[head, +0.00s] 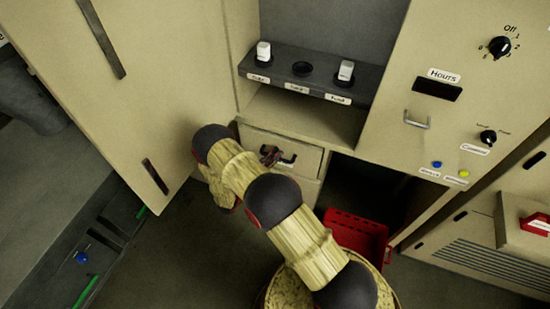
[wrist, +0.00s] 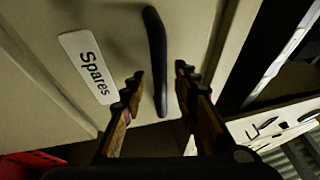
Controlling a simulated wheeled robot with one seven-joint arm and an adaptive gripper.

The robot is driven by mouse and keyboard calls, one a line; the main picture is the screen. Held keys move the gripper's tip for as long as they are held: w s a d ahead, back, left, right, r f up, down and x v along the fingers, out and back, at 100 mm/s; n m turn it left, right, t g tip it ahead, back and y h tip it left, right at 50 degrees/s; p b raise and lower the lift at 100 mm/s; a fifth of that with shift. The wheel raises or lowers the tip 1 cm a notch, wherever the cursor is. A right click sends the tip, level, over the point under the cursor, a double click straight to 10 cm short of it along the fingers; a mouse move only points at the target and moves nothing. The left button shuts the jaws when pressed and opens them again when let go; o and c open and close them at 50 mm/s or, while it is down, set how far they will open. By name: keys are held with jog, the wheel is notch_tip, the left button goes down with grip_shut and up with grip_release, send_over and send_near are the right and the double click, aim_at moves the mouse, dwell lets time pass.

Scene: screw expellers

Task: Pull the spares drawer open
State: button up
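The spares drawer (head: 308,158) is a cream front low in the cabinet, and it looks shut. Its black bar handle (head: 290,160) also shows in the wrist view (wrist: 156,50), beside the white "Spares" label (wrist: 88,67). My gripper (head: 270,156) is at the drawer front, by the handle. In the wrist view my gripper (wrist: 159,88) is open, with one finger on each side of the handle's near end and gaps showing on both sides. My arm hides part of the drawer's left and lower area in the head view.
A dark shelf (head: 305,75) with two white-capped items stands above the drawer. A red crate (head: 357,232) sits on the floor to the right. A tall cream door panel (head: 140,80) stands left of the arm. A control panel (head: 450,100) is at right.

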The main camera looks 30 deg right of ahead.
jog(key=shift+c, duration=0.7)
grip_shut()
